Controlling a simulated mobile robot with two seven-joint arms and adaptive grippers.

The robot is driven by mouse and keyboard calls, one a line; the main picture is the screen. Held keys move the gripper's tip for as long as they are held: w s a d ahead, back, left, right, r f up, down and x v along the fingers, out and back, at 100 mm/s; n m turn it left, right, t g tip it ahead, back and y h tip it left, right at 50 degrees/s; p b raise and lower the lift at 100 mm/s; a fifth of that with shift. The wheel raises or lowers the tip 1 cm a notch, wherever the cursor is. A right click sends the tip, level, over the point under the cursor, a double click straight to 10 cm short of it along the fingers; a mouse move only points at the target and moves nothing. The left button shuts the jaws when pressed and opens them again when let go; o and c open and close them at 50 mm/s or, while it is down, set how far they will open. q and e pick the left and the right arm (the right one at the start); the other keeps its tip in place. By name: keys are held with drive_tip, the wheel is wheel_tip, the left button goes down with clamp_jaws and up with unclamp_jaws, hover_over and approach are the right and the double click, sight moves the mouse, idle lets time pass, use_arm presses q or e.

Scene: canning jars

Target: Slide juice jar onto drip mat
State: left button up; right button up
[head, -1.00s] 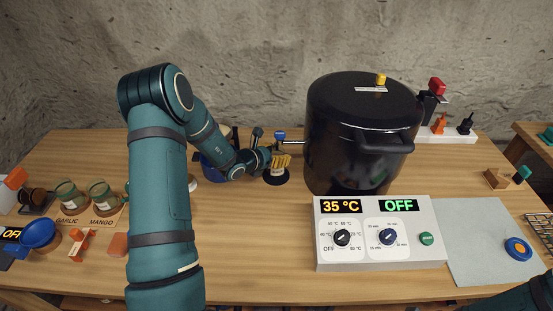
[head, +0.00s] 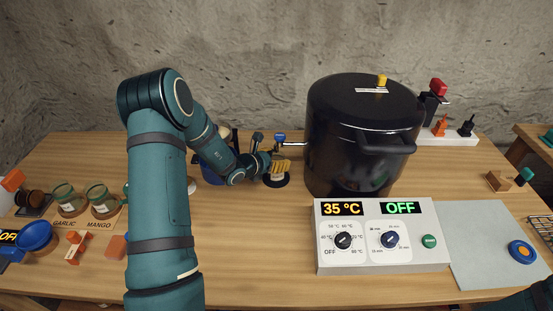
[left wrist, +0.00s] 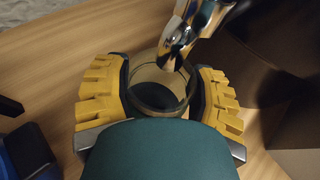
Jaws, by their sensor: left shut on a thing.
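The juice jar (left wrist: 158,94) is clear glass, open at the top, and stands upright between the yellow finger pads of my left gripper in the left wrist view. My left gripper (head: 281,167) is shut on it beside the black pot. The metal tap (left wrist: 185,35) hangs over the jar's mouth. In the head view the fingers mostly hide the jar. The drip mat (head: 276,184) is a dark round disc showing beneath the gripper and jar. I cannot tell exactly how far the jar's base sits on it. My right gripper is out of view.
The big black pot (head: 362,125) stands right of the jar, with a control box (head: 378,235) in front showing 35 °C and OFF. A blue vessel (head: 213,172) is left of the jar, partly behind my arm. Bare wood lies in front of the mat.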

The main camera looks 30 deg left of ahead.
use_arm(q)
drive_tip(key=shift+f, duration=0.15)
drive_tip(key=o, duration=1.4)
drive_tip(key=v, duration=1.2)
